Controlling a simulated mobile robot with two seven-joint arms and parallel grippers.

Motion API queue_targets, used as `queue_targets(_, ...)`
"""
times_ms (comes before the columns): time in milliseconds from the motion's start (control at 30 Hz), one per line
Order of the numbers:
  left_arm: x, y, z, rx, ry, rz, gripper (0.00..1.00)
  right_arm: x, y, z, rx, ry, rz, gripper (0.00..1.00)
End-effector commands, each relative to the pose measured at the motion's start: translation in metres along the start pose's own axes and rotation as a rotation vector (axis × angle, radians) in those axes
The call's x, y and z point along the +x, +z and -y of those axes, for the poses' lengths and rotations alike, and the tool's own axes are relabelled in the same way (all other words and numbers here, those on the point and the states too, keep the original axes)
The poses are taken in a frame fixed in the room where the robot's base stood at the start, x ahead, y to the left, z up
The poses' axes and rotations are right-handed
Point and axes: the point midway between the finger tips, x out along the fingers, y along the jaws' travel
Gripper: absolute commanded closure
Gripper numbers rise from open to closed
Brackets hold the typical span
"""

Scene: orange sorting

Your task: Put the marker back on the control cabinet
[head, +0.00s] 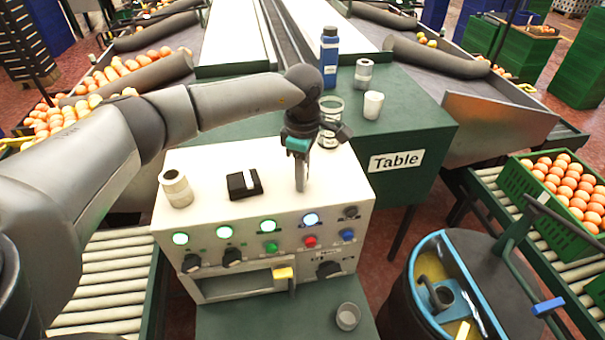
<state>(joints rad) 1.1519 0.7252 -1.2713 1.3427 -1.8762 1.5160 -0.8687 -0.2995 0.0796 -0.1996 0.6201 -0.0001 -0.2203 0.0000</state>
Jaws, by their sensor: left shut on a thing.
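The control cabinet (230,206) is a cream box in the middle of the head view, with lit buttons and knobs on its front. My left gripper (299,146) points down over the right part of its top. It is shut on a slim upright thing, apparently the marker (301,174), with a grey lower part and teal near the jaws. The lower end is close to the cabinet top; whether it touches cannot be told. The jaws hide part of it. My right gripper is not in view.
A tape roll (175,188) and a black box (243,184) stand on the cabinet top. Behind, the green table (420,125) holds a blue bottle (329,57), a glass jar (331,122), a white cup (373,105) and another roll (363,74). A small cup (348,316) stands in front.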

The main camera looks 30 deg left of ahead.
Motion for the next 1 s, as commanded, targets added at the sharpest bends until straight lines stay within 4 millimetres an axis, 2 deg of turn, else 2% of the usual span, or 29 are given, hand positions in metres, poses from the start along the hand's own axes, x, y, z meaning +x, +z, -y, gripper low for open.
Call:
queue_targets(233,0.0018,0.0001,0.0000,0.000,0.000,0.000,1.00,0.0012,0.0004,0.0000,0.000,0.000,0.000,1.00)
queue_targets(267,0.0017,0.0001,0.0001,0.000,0.000,0.000,0.74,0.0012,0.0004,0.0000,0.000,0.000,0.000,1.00)
queue_targets(500,0.0017,0.0001,0.0001,0.000,0.000,0.000,0.47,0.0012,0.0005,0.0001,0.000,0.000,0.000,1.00)
queue_targets(567,0.0017,0.0001,0.0001,0.000,0.000,0.000,0.40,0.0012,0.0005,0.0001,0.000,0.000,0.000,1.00)
queue_targets(733,0.0016,0.0001,0.0001,0.000,0.000,0.000,0.40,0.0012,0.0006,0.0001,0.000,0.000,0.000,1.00)
queue_targets(967,0.0016,0.0000,0.0001,0.000,0.000,0.000,0.15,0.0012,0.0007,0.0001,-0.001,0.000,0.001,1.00)
queue_targets(1000,0.0016,0.0000,0.0001,0.000,0.000,0.000,0.15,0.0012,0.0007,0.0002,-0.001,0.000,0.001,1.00)
